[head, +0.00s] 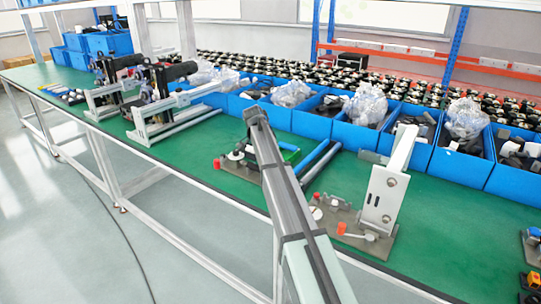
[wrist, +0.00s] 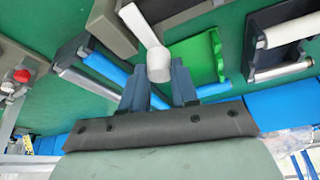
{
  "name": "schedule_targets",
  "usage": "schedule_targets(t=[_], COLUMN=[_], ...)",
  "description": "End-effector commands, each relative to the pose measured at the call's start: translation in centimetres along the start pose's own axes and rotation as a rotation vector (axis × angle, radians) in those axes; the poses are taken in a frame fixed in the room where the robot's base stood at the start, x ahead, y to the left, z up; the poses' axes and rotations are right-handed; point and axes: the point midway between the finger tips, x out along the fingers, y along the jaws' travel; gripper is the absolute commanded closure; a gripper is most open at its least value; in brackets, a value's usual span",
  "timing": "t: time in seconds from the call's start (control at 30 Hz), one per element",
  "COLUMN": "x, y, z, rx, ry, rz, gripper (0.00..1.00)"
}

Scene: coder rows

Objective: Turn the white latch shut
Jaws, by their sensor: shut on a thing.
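The white latch (wrist: 142,26) shows at the top middle of the wrist view, as a slanted white bar ending in a round white knob. My gripper (wrist: 160,78) has its two dark blue fingers on either side of that knob, shut on it. The bar runs from the knob to the upper left, beside a grey block (wrist: 108,27). In the head view my arm crosses the middle of the bench and hides the latch and the fingertips.
A green block (wrist: 195,55) and blue rods (wrist: 107,70) lie close to my fingers. A fixture with an upright white plate (head: 383,200) stands to the right of my arm. Blue bins (head: 310,122) line the back of the green bench (head: 185,165).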

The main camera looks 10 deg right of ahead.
Motion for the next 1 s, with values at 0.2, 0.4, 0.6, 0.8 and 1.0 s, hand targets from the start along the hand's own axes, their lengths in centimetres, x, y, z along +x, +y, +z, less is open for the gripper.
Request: schedule_targets(t=[0.2,0.4,0.6,0.8,1.0], x=[0.0,0.0,0.0,-0.3,-2.6], y=[0.0,0.0,0.0,0.0,-0.1], z=[0.0,0.0,0.0,0.0,0.1], rx=[0.001,0.000,-0.001,-0.001,-0.001], ry=[0.000,0.000,0.000,0.000,0.000], rz=[0.000,0.000,0.000,-0.001,-0.002], gripper=[1.00,0.54,0.46,0.46,0.46])
